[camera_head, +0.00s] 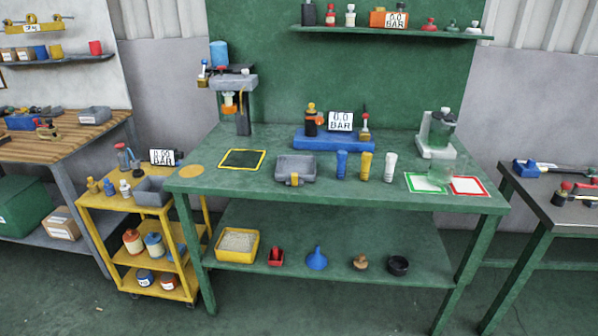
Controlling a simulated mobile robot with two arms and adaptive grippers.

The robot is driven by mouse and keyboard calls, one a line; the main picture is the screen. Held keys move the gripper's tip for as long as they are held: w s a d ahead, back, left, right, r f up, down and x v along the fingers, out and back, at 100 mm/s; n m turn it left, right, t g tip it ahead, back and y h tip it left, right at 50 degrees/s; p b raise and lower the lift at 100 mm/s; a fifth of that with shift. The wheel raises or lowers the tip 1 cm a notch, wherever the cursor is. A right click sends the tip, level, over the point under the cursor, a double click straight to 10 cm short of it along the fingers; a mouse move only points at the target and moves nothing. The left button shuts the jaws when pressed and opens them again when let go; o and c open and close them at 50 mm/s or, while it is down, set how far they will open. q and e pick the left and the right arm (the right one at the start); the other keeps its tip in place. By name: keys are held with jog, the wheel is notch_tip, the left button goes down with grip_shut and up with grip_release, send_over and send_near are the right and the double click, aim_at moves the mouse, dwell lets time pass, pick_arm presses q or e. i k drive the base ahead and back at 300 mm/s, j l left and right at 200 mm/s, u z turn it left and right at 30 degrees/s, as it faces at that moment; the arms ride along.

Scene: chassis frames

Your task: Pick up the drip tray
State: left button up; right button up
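A grey open tray (307,178) that looks like the drip tray sits upright near the middle of the green workbench (235,186). A small yellow part shows at its front wall. Similar grey trays stand on the yellow cart (153,193) and on the wooden bench at the left (95,114), so I cannot be certain which is meant. Neither of my grippers shows in the head view, and nothing is seen touching the trays.
A blue block with fittings (333,141) is behind. The bench's front edge is mostly clear.

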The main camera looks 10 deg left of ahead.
aim_at(297, 171)
jog(key=i+l+u, duration=0.15)
jog(key=i, duration=0.35)
jog(key=i+l+u, duration=0.15)
jog(key=i+l, duration=0.15)
jog(key=i, duration=0.2)
